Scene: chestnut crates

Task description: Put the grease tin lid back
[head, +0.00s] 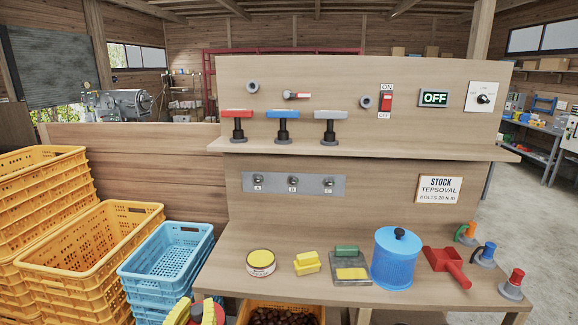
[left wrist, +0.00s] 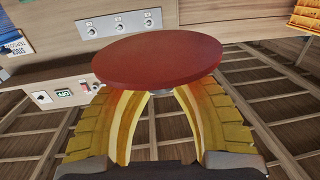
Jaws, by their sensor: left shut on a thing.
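The grease tin (head: 261,264) stands upright on the bench at its left part in the head view, a short round tin with a pale yellow top and a labelled side. My left gripper (head: 196,312) shows only in part at the bottom edge of the head view, in front of and left of the tin and apart from it. In the left wrist view its yellow fingers (left wrist: 160,95) are shut on the lid (left wrist: 150,58), a dark red round disc. The disc hides the fingertips' grip from view. My right gripper is in neither view.
Right of the tin on the bench (head: 232,240) are a yellow block (head: 307,263), a grey pad with a green-topped piece (head: 352,273), a blue canister (head: 395,262) and a red scoop (head: 445,262). Blue (head: 165,262) and orange crates (head: 95,235) stand at the left.

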